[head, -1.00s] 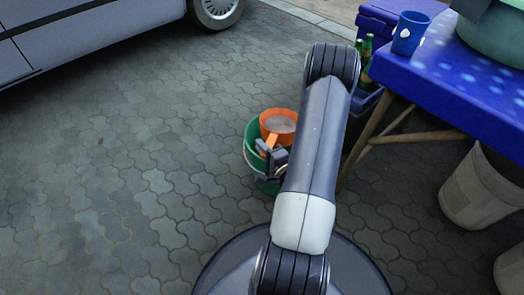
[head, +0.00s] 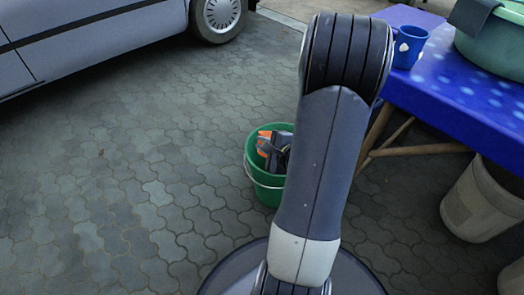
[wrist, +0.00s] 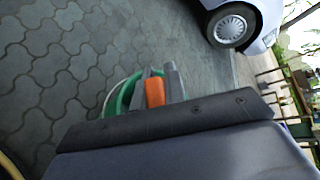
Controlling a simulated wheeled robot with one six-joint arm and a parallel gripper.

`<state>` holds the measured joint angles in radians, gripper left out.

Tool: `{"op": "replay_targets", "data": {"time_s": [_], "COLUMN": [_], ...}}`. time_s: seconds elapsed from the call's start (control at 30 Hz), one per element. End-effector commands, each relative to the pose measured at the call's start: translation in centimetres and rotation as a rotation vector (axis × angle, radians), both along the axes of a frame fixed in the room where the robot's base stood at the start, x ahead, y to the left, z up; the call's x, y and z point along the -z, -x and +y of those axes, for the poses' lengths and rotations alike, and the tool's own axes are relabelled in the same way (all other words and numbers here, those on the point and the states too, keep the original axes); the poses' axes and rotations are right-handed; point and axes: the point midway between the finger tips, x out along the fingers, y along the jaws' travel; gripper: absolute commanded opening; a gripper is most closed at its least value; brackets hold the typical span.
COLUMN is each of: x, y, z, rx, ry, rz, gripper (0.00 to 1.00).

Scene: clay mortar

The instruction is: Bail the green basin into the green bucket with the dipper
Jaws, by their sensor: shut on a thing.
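The green bucket (head: 263,188) stands on the paving left of my arm. My gripper (head: 275,150) is over its mouth, shut on the handle of the orange dipper (head: 264,138). Only part of the dipper shows at the bucket's mouth; it looks tilted and its inside is hidden. In the wrist view the orange handle (wrist: 154,93) lies between the grey fingers of my gripper (wrist: 158,82), with the green bucket rim (wrist: 124,97) behind. The green basin (head: 490,52) sits on the blue table at the upper right, cut off by the frame edge; its inside is mostly hidden.
A blue mug (head: 411,46) stands near the corner of the blue table (head: 440,95). A dark cloth (head: 472,15) hangs over the basin's rim. A pale bucket (head: 480,205) stands under the table. A parked car (head: 90,45) is at the upper left. The paving between is clear.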

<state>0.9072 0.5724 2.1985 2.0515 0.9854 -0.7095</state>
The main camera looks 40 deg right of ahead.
Motion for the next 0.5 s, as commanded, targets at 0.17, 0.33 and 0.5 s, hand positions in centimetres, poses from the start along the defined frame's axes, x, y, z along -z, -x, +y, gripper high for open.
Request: {"op": "replay_targets", "data": {"time_s": [0.17,0.33,0.5], "x": [-1.7,-3.2,-3.9], "y": [-0.5,-1.1,-1.4], "z": [-0.9,-1.7,-2.1], "rx": [0.003,0.002,0.003], "ry": [-0.055,-0.126,-0.17], "rz": [0.042,0.09,0.119], "gripper": [0.0,0.0,0.0]}}
